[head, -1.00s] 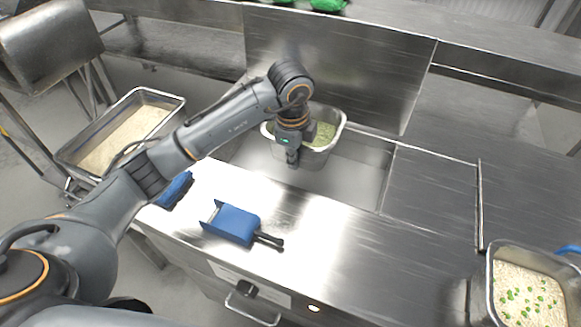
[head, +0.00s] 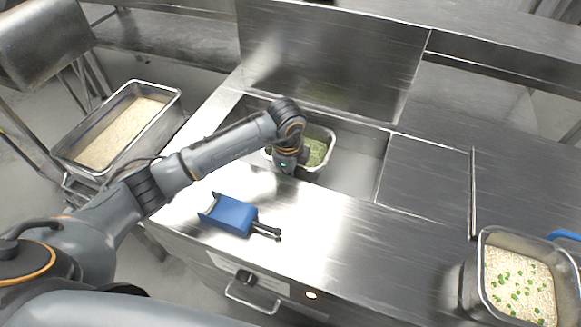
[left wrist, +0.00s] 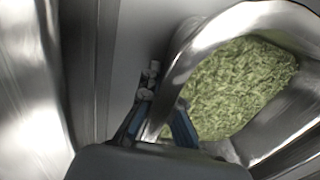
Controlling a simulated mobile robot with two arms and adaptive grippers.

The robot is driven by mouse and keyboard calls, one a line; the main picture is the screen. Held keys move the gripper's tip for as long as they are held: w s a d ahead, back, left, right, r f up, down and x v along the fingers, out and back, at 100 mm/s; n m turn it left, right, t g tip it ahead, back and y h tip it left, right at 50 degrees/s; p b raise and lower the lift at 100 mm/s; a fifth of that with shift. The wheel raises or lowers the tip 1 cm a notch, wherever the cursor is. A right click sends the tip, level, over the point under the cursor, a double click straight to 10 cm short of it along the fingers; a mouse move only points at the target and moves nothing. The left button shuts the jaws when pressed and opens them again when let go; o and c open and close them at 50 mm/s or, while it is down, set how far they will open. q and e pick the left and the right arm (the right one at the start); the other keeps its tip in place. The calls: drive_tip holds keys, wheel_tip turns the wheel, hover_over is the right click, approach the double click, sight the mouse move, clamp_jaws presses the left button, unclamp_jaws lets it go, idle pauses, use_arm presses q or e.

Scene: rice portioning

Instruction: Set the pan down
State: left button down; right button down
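The steel pan (head: 330,148) holds green shredded food and sits low inside the rectangular opening of the counter, at its left end. My left gripper (head: 288,165) is at the pan's near left side in the head view. In the left wrist view the pan's rim (left wrist: 205,40) runs between the two fingers (left wrist: 160,128), which look closed on its wall. The pan's underside is hidden, so I cannot tell whether it rests on anything. My right gripper is not in view.
A blue scoop (head: 233,215) with a black handle lies on the counter's front strip. A rice tray (head: 66,152) stands at the left. A pan of rice with green bits (head: 481,262) is at the right. The opening (head: 358,170) is free to the right of the green food's pan.

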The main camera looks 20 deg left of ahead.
use_arm(q)
drive_tip(key=shift+w+r, duration=0.1)
drive_tip(key=shift+r, duration=0.1)
drive_tip(key=c, duration=2)
unclamp_jaws()
drive_tip(key=shift+f, duration=0.3)
drive_tip(key=o, duration=0.5)
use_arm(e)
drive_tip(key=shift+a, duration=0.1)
use_arm(q)
drive_tip(key=shift+r, duration=0.15)
drive_tip(key=shift+r, duration=0.2)
drive_tip(key=r, duration=0.4)
drive_tip(key=s+r+b, duration=0.1)
drive_tip(key=r, duration=0.6)
drive_tip(key=shift+s+r, duration=0.3)
drive_tip(key=shift+r, duration=0.05)
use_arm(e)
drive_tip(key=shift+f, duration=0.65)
